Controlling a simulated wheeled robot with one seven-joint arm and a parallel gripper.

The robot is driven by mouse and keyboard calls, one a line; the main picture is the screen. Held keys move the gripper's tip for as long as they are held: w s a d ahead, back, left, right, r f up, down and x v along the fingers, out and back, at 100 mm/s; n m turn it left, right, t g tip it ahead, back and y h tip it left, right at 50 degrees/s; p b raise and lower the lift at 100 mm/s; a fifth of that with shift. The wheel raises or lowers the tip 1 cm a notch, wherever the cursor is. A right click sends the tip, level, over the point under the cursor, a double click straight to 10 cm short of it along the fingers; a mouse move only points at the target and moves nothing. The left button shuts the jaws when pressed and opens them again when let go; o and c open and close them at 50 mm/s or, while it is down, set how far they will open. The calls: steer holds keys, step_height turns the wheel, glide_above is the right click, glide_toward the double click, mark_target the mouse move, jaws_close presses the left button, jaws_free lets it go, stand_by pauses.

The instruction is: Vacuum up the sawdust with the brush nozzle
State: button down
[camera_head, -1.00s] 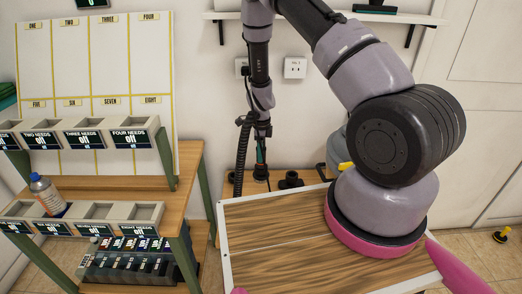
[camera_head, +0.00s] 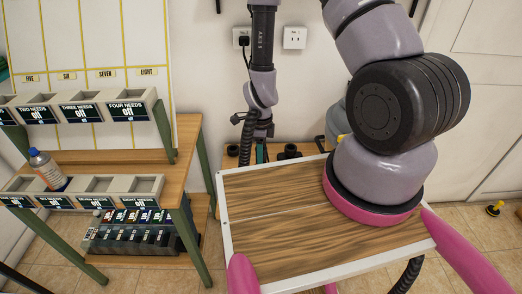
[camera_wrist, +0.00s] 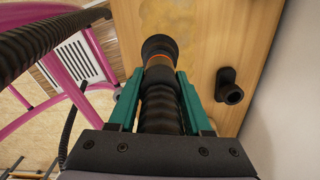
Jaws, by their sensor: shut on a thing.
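My gripper (camera_wrist: 162,104) has teal fingers shut around a black ribbed vacuum hose (camera_wrist: 160,112). A round black nozzle (camera_wrist: 160,48) with an orange-brown band is at the hose's far end. Its bristles cannot be made out. A pale yellow patch that looks like sawdust (camera_wrist: 168,14) lies on the wooden bench top (camera_wrist: 205,50), just beyond the nozzle in the wrist view. Whether the nozzle touches the wood cannot be told. In the head view my gripper (camera_head: 262,152) is low over the bench near the wall, and the sawdust is hidden.
Another black nozzle piece (camera_wrist: 230,88) stands right of my gripper; one also shows in the head view (camera_head: 291,151). The wall is close on the right in the wrist view. A wood-topped board with a pale rim (camera_head: 229,230) fills the front. A shelf rack (camera_head: 188,140) stands left.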

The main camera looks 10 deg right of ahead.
steer(key=c, duration=1.2)
jaws_free()
jaws_close()
steer(key=shift+r, duration=2)
